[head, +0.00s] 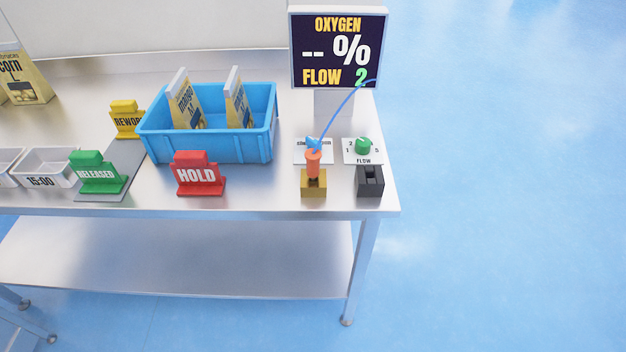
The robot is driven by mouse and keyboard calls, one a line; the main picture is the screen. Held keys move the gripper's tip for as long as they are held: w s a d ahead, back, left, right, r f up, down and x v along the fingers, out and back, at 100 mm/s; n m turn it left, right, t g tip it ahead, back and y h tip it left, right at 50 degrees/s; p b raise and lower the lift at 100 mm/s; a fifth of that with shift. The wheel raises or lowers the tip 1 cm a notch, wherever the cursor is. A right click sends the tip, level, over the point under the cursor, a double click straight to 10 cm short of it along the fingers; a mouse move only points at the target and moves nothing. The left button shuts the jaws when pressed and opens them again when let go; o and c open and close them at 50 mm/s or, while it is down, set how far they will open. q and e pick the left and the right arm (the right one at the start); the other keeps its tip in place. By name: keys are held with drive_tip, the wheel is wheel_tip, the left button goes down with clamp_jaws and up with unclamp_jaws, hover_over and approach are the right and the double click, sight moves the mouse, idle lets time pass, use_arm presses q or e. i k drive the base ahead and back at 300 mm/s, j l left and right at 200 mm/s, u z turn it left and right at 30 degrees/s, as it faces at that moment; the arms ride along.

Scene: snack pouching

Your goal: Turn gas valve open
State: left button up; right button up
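A blue knob or handle (312,142) sits on a white labelled plate (299,158) near the table's right end. It looks like the gas valve, but an orange-handled probe (313,164) in front hides part of it and its label, and I cannot tell its setting. A green knob (363,145) stands to its right on a white plate marked FLOW (375,159). A display (338,49) behind them reads OXYGEN, two dashes with a percent sign, and FLOW 2. Neither of my grippers is in view.
The probe stands in a tan-gold block (313,187), its blue tube (341,109) rising toward the display. A black holder (370,181) is to the right. A blue bin (213,149) with two pouches and a red HOLD sign (197,177) are left. Floor beyond the right edge is clear.

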sight(311, 142)
drive_tip(key=l+z, duration=0.1)
drive_tip(key=l, duration=0.25)
drive_tip(key=i+l+z, duration=0.15)
drive_tip(key=l, duration=0.25)
drive_tip(key=l+z, duration=0.1)
drive_tip(key=l, duration=0.25)
drive_tip(key=i+l+z, duration=0.1)
drive_tip(key=l, duration=0.25)
drive_tip(key=i, duration=0.05)
